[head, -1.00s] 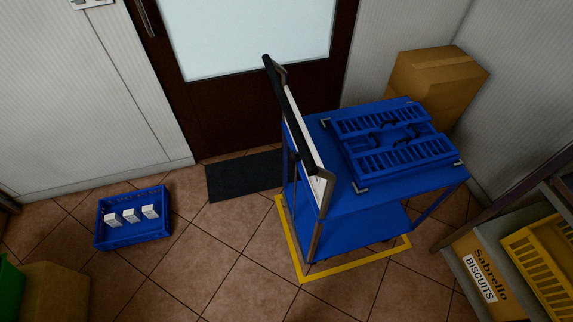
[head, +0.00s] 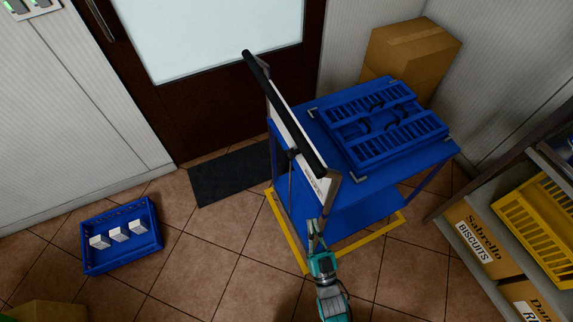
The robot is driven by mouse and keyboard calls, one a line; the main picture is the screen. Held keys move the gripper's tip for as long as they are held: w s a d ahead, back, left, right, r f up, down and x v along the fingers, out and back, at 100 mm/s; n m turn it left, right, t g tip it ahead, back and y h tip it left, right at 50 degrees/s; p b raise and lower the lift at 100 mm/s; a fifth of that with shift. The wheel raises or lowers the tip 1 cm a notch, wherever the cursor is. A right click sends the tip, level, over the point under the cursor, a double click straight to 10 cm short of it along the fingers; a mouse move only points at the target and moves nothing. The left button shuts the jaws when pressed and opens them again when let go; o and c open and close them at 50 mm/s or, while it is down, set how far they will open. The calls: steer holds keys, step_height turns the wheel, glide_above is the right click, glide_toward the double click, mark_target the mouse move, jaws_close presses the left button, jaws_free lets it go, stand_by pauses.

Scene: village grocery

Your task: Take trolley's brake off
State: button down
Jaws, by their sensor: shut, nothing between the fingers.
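The blue trolley (head: 352,208) stands inside a yellow floor outline, with its black push handle (head: 290,120) and white panel (head: 283,113) on its left side. A thin dark upright rod with a black top (head: 291,154) shows beside the panel; I cannot tell for sure whether it is the brake lever. My gripper (head: 315,226) is shut and empty, near the trolley's front-left post, below the handle's near end. I cannot tell whether it touches the post. The wheels are hidden.
Folded blue crates (head: 345,150) lie on the trolley's top. A blue crate (head: 87,256) with white boxes is on the floor at left. A dark mat (head: 230,178) lies by the door. Shelving with a yellow crate (head: 520,212) stands at right.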

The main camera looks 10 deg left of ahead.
steer(key=shift+w+a+r+y, duration=0.1)
steer(key=shift+w+a+y, duration=0.2)
steer(key=shift+w+a, duration=0.85)
steer(key=shift+a+r, duration=0.1)
steer(key=shift+a, duration=0.05)
glide_toward(290, 154)
steer(key=w+a, duration=0.1)
steer(key=w, duration=0.2)
steer(key=w+a, duration=0.1)
steer(key=w, duration=0.1)
steer(key=shift+a+r, duration=0.35)
steer(key=shift+w+r, duration=0.1)
steer(key=shift+r, duration=0.05)
